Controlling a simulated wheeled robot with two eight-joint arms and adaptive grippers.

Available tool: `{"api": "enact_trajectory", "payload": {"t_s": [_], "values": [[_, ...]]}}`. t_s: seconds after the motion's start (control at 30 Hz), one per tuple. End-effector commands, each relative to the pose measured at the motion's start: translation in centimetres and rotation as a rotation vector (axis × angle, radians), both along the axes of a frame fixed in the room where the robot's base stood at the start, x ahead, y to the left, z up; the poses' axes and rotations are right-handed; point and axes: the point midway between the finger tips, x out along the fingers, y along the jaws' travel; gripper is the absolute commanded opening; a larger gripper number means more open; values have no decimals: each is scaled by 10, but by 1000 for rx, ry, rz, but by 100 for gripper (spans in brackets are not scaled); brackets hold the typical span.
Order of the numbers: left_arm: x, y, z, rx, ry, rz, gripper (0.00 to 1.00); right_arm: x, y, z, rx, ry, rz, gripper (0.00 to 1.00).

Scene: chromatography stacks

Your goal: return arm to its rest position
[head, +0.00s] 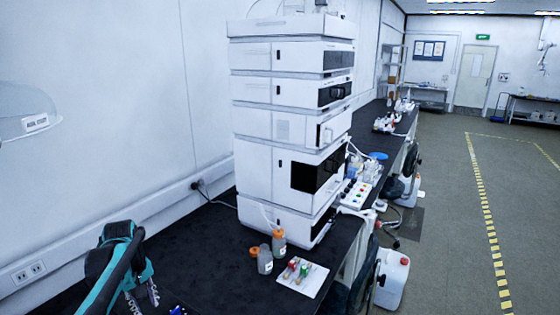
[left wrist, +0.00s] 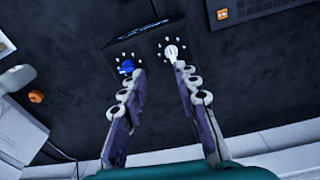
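My left arm comes in at the lower left of the head view, and its left gripper (head: 142,299) is low near the bench, partly cut off by the frame edge. In the left wrist view the left gripper (left wrist: 159,69) is open, its two fingers apart with nothing between them. Beyond the fingertips lies a dark panel (left wrist: 147,42) with a blue knob (left wrist: 127,67) by the left finger and a white knob (left wrist: 171,52) by the right finger. I cannot tell whether the fingers touch either knob. My right gripper is not in view.
A tall white chromatography stack (head: 262,160) stands on the black bench (head: 190,262). Orange-capped bottles (head: 265,262) and a white card with vials (head: 303,278) stand in front of it. A white canister (head: 392,280) is on the floor. Open floor lies to the right.

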Motion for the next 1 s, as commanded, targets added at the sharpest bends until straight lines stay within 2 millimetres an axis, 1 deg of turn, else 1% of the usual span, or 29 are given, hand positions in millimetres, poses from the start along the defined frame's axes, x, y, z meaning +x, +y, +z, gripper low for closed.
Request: {"api": "enact_trajectory", "payload": {"t_s": [0.03, 0.1, 0.23, 0.3, 0.37, 0.4, 0.5, 0.6, 0.73, 0.87, 1.0], "values": [[-8, -21, 9, 14, -26, -57, 31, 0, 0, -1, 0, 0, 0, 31], [-20, -49, 20, 38, -70, -147, 31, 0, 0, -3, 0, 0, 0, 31], [-47, -98, 32, 87, -156, -316, 31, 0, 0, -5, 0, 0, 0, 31], [-63, -121, 35, 115, -203, -403, 31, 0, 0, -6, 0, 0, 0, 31], [-79, -140, 36, 138, -242, -480, 31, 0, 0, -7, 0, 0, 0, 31], [-89, -153, 34, 154, -268, -530, 31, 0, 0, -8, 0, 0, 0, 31], [-115, -180, 28, 195, -336, -654, 31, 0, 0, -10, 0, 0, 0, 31], [-138, -202, 17, 234, -398, -762, 31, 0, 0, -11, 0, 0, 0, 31], [-159, -220, 4, 273, -459, -865, 31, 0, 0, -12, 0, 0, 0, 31], [-169, -229, -5, 295, -492, -920, 31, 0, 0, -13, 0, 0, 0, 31], [-171, -231, -7, 303, -502, -936, 31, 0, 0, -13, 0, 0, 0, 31]]}}
